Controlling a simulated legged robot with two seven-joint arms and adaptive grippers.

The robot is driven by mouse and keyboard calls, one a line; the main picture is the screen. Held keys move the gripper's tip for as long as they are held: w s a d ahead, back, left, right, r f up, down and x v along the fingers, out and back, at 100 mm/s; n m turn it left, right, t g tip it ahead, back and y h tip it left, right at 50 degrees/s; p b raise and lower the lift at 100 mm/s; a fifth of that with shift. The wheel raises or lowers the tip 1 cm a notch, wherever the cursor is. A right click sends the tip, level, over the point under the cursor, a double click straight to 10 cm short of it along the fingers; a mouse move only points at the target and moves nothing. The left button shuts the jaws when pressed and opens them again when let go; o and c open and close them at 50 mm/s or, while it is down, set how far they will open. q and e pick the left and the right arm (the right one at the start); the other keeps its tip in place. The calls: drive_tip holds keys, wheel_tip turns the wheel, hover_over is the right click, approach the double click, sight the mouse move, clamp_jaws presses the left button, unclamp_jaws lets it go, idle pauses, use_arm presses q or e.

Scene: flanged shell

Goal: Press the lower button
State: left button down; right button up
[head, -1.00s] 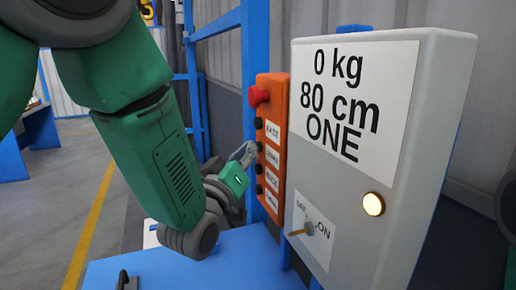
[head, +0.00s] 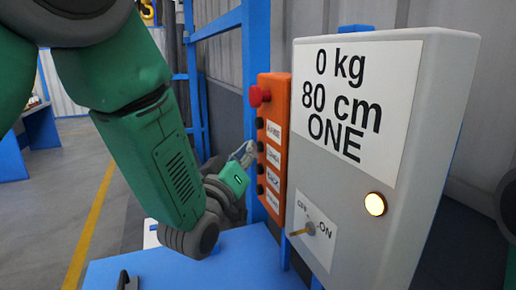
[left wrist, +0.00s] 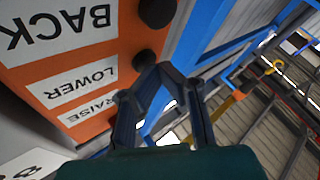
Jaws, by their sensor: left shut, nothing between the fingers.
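The orange control box (head: 269,205) hangs left of the grey display box, with a column of black buttons beside white labels. The lower button (head: 260,146) is second from the top among the black ones. It also shows in the left wrist view (left wrist: 145,60), beside the LOWER label (left wrist: 75,84). My left gripper (head: 249,147) is shut and empty, its tips at the lower button's height. In the left wrist view its fingertips (left wrist: 165,70) appear right beside that button; I cannot tell whether they touch it. My right gripper is not in view.
A red stop button (head: 258,96) tops the orange box. The grey display box (head: 425,150) reads 0 kg, 80 cm, ONE, with a lit lamp (head: 374,204) and a switch (head: 309,229). A blue post (head: 257,40) stands behind. A blue surface (head: 205,268) lies below my left arm.

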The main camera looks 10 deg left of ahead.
use_arm(q)
drive_tip(key=shift+w+a, duration=0.15)
drive_tip(key=shift+a, duration=0.1)
drive_tip(key=shift+w+d, duration=0.1)
drive_tip(key=shift+d, duration=0.25)
idle(0.6)
drive_tip(key=shift+w+d, duration=0.2)
drive_tip(key=shift+d, duration=0.1)
idle(0.5)
drive_tip(key=shift+s+a+f+b, duration=0.1)
drive_tip(key=shift+s+a+b, duration=0.15)
drive_tip(key=shift+s+b, duration=0.1)
drive_tip(key=shift+s+a, duration=0.1)
drive_tip(key=shift+s, duration=0.1)
drive_tip(key=shift+a, duration=0.1)
